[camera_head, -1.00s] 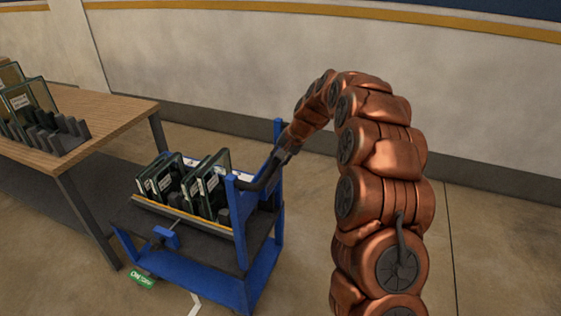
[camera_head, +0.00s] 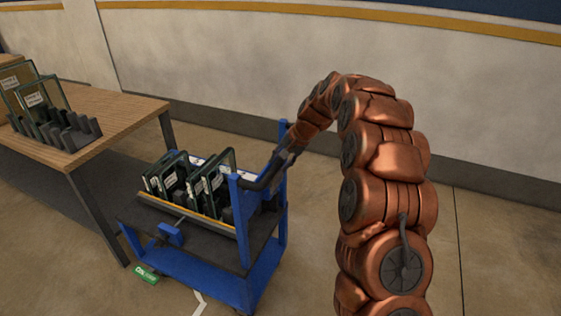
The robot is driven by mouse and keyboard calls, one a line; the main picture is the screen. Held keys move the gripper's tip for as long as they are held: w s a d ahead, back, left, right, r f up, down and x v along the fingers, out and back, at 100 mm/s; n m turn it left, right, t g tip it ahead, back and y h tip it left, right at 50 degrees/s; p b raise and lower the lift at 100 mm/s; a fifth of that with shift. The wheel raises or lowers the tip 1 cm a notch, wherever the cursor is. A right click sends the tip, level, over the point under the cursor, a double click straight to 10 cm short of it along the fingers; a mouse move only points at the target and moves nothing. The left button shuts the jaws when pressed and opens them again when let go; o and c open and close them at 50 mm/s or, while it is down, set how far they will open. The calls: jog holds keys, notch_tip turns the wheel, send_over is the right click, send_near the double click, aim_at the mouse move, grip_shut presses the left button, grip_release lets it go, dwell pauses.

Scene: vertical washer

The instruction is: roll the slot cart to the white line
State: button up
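The slot cart (camera_head: 190,268) is a blue frame with a dark deck, standing on the floor left of my arm. A slotted rack (camera_head: 200,222) on its deck holds several upright framed glass panels (camera_head: 208,185). A piece of white line (camera_head: 198,303) shows on the floor at the cart's front lower edge; the rest is hidden or out of view.
A wooden table (camera_head: 125,108) with dark legs stands to the left, close to the cart. It carries a slotted rack (camera_head: 62,137) with glass panels. A green floor tag (camera_head: 146,275) lies by the cart. A wall runs behind; floor at right is clear.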

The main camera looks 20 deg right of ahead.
jog(key=o, duration=0.4)
jog(key=shift+c, duration=0.2)
jog(key=p+v, duration=0.1)
jog(key=v, duration=0.9)
dwell(0.4)
jog(key=shift+s+r, duration=0.1)
